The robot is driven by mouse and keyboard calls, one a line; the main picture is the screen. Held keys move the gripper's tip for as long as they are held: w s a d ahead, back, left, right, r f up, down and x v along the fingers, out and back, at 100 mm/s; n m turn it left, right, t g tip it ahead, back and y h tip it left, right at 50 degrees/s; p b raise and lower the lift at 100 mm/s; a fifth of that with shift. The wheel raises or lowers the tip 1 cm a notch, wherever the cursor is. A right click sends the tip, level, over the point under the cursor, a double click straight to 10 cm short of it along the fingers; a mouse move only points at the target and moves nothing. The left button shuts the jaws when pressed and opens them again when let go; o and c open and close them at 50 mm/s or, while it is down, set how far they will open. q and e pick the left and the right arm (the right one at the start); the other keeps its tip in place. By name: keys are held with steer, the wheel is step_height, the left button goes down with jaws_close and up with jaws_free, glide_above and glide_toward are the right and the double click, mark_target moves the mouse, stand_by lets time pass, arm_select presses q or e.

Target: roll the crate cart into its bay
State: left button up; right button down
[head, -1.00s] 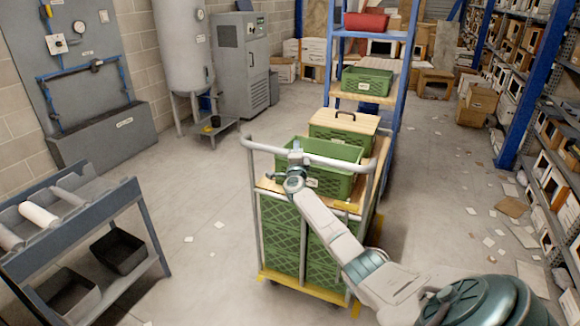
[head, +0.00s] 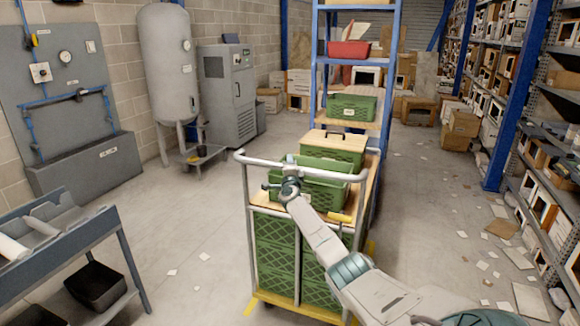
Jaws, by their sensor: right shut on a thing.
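The crate cart (head: 247,213) stands in front of me, with a grey tubular push handle, a wooden top and yellow lower edges. Green crates (head: 275,245) are stacked inside its frame, and an open green crate (head: 325,190) sits on top. My right gripper (head: 289,165) is shut on the cart's handle bar (head: 315,172) at its near side, and its fingertips are partly hidden by the wrist. The far end of the cart is close to a blue rack (head: 313,70); I cannot tell whether they touch. My left gripper is not in view. No marked bay is clearly visible.
The rack holds a green crate (head: 352,107) and a red bin (head: 349,49). A grey roller bench (head: 60,250) stands at the left, near a tank (head: 165,65) and a cabinet (head: 228,95). Loose papers (head: 485,265) litter the right floor. Open floor lies left of the cart.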

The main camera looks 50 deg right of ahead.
steer(key=c, duration=1.2)
jaws_free()
steer(key=shift+f, duration=0.15)
steer(key=shift+o, duration=0.2)
steer(key=p+v, duration=0.3)
steer(key=v, duration=0.7)
steer(key=shift+s+a+p, duration=0.25)
steer(key=shift+p, duration=0.15)
steer(key=shift+f, duration=0.2)
